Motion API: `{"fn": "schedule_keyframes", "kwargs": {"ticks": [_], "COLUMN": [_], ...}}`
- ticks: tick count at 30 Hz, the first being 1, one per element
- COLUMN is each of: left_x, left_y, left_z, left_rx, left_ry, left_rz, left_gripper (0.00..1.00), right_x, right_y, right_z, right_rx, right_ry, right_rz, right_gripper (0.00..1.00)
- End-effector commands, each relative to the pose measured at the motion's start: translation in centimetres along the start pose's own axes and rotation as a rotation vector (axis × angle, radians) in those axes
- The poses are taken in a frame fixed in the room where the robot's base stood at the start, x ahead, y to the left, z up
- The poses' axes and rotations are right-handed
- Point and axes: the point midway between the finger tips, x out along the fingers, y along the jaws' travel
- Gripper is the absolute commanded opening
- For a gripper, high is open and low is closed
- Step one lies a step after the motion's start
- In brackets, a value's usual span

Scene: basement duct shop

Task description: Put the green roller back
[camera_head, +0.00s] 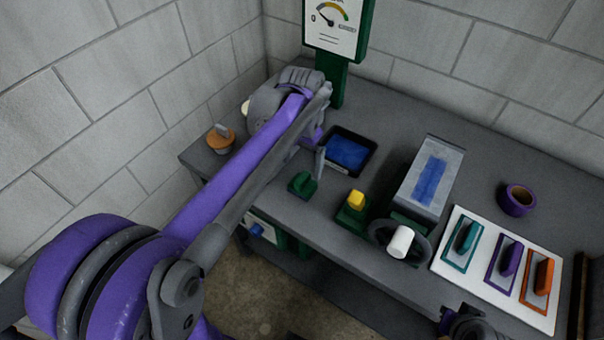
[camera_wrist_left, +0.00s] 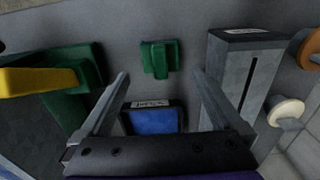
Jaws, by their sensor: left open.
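A green T-shaped piece, which looks like the green roller (camera_head: 302,184), lies on the grey bench near its front edge, in front of a black tray (camera_head: 371,166) with a blue inside. My left gripper (camera_head: 313,160) reaches down over the bench close to the roller. In the left wrist view, the roller (camera_wrist_left: 160,57) shows just beyond and between the spread fingertips (camera_wrist_left: 160,76), not gripped. The black tray (camera_wrist_left: 182,112) with a white label lies nearer the palm. The gripper is open and empty. My right gripper (camera_head: 462,322) is only partly in view at the bottom.
A grey slotted box (camera_wrist_left: 243,75) stands beside the left fingers. A green block with a yellow top (camera_head: 353,206), a dark handwheel (camera_head: 385,241) and a grey press (camera_head: 445,160) stand to the right. A white board (camera_head: 480,284) holds teal, purple and orange pieces.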

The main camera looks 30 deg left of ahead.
Motion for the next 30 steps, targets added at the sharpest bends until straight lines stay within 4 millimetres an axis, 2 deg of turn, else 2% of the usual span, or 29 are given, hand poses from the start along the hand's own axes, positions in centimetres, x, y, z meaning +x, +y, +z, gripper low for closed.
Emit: {"fn": "schedule_keyframes", "kwargs": {"ticks": [3,6,11,14,21,25,30], "left_x": [-1.9,-2.7,-2.8,-1.8,2.6,4.8,6.2], "left_y": [0.0,0.0,1.0,2.6,6.2,7.4,7.9], "left_z": [0.0,0.0,1.4,3.8,10.5,12.9,14.2], "left_rx": [0.0,0.0,-0.003,-0.014,-0.05,-0.065,-0.075], "left_ry": [0.0,0.0,0.041,0.113,0.338,0.427,0.479], "left_rz": [0.0,0.0,-0.009,-0.022,-0.034,-0.027,-0.02], "left_gripper": [1.0,1.0,1.0,1.0,1.0,1.0,1.0], "right_x": [-0.1,-0.1,-0.1,-0.1,-0.1,-0.1,-0.1], "right_y": [0.0,0.0,0.0,0.0,0.0,0.0,0.0], "right_z": [-0.1,-0.1,-0.2,-0.1,-0.1,-0.1,-0.2], "right_rx": [0.0,0.0,0.0,0.0,0.0,0.0,0.0], "right_ry": [0.001,0.001,0.001,0.001,0.001,0.001,0.001], "right_rz": [0.0,0.0,0.0,0.0,0.0,0.0,0.0], "right_gripper": [0.0,0.0,0.0,0.0,0.0,0.0,0.0]}}
